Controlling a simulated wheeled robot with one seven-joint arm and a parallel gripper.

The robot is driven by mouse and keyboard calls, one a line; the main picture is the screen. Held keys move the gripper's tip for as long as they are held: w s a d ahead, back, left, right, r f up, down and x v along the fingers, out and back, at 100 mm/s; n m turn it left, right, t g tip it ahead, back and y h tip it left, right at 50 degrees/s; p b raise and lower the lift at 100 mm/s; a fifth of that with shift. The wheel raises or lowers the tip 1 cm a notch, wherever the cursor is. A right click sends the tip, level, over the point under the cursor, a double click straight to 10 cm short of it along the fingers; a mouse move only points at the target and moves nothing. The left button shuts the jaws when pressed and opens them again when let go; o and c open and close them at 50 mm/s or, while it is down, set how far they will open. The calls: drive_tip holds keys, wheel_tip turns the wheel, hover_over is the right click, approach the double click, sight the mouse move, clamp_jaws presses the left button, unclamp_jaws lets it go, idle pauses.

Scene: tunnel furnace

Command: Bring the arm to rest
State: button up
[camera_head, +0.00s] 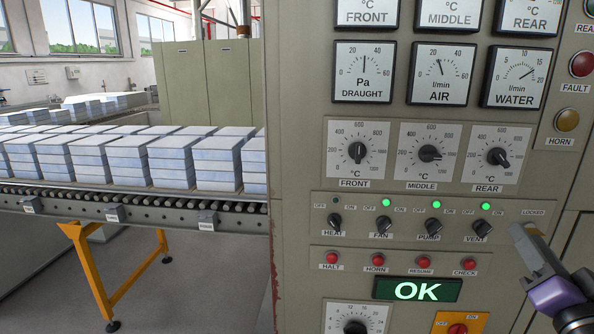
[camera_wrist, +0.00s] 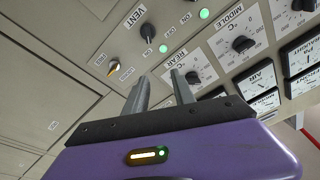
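My gripper (camera_head: 520,232) is in front of the right part of the control panel (camera_head: 310,232), just below the LOCKED label. In the wrist view its two grey fingers (camera_wrist: 159,76) stand apart, with bare panel showing between them, so it is open and empty. A small yellow-tipped switch (camera_wrist: 113,66) lies left of the fingertips in the wrist view, beside a LOCKED label; the gripper covers this spot in the head view. The VENT knob (camera_wrist: 148,32) is beyond the fingertips. Whether the fingers touch the panel cannot be told.
The fan, pump and vent (camera_head: 486,207) lamps are green; the heat lamp (camera_head: 336,200) is dark. A display (camera_head: 417,290) reads OK. Dials, gauges and red buttons (camera_head: 332,257) crowd the panel. Left of it, a roller conveyor (camera_head: 130,201) carries stacked pale blocks (camera_head: 170,160).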

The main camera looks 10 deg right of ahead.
drive_tip(key=s+a+f+n+g+y, duration=0.2)
drive_tip(key=s+a+f+n, duration=0.3)
drive_tip(key=s+a+f, duration=0.7)
drive_tip(key=s+a+f+n+g+y+b, duration=0.1)
drive_tip(key=s+a+f+n+y, duration=0.3)
drive_tip(key=s+a+f, duration=0.8)
drive_tip(key=s+f+g+y, duration=0.1)
drive_tip(key=s, duration=0.6)
drive_tip(key=shift+s+a+f+n, duration=0.2)
drive_tip(key=shift+s+f+n, duration=0.05)
drive_tip(key=shift+f+n, duration=0.15)
